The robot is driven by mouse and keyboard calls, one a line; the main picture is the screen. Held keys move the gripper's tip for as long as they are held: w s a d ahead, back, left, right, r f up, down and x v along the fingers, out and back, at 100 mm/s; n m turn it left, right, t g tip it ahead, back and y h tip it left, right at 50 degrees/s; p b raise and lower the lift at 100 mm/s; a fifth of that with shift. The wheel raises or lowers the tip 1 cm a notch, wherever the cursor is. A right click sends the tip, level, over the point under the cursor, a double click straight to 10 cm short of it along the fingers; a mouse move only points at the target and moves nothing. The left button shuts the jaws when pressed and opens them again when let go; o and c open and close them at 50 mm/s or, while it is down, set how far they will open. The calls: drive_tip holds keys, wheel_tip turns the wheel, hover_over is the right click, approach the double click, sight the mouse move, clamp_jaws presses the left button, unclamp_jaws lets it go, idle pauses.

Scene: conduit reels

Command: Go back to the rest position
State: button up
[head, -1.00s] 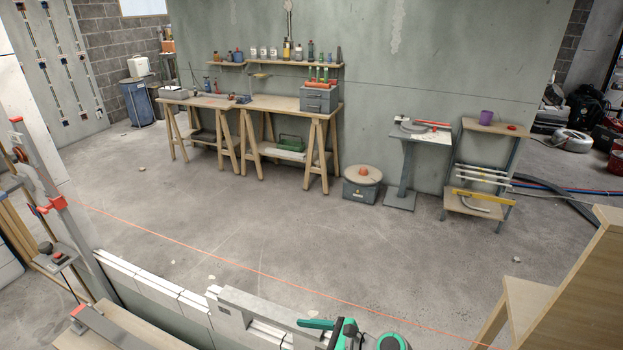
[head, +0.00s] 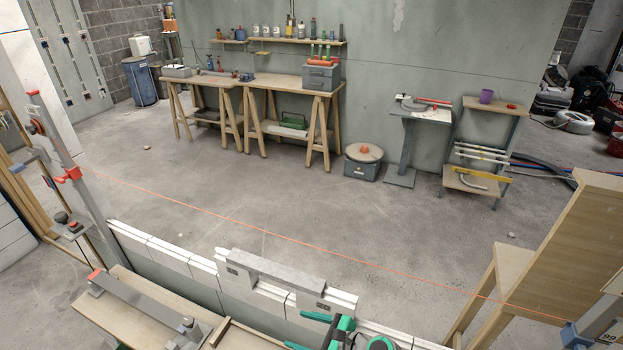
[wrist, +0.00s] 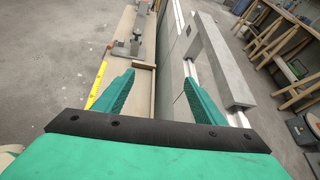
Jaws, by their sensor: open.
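My green gripper (head: 308,331) shows at the bottom edge of the head view, partly cut off. In the wrist view, its two green fingers (wrist: 159,78) are spread apart with nothing between them. The gripper is open and empty. It is close to a low white block wall (head: 180,262), with a grey beam-like piece (head: 270,272) on its top. In the wrist view, the grey piece (wrist: 222,60) is to the right of the fingers. I cannot tell the exact gap between them.
A wooden bench top (head: 135,310) with a grey metal bar (head: 140,302) is at the lower left. A wooden stand (head: 560,235) is at the right. An orange line (head: 300,240) crosses the scene. Trestle tables (head: 255,85) stand at the back wall. The middle floor is clear.

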drive_tip(key=s+f+n+t+h, duration=0.25)
drive_tip(key=s+f+h, duration=0.25)
drive_tip(key=s+f, duration=0.45)
drive_tip(key=s+d+f+n+h, duration=0.25)
drive_tip(key=s+n, duration=0.25)
drive_tip(key=s, duration=0.4)
drive_tip(key=s+r+n+t+h, duration=0.1)
drive_tip(key=s+r+n+t, duration=0.2)
drive_tip(key=s+r+n, duration=0.4)
drive_tip(key=s+r+n+t+h, duration=0.2)
drive_tip(key=s+r+n+t, duration=0.1)
drive_tip(key=s+r+n, duration=0.4)
drive_tip(key=s+r, duration=0.3)
drive_tip(key=r, duration=0.4)
drive_tip(key=shift+r+n, duration=0.2)
drive_tip(key=shift+n, duration=0.15)
drive_tip(key=shift+d+h, duration=0.1)
drive_tip(key=shift+h, duration=0.15)
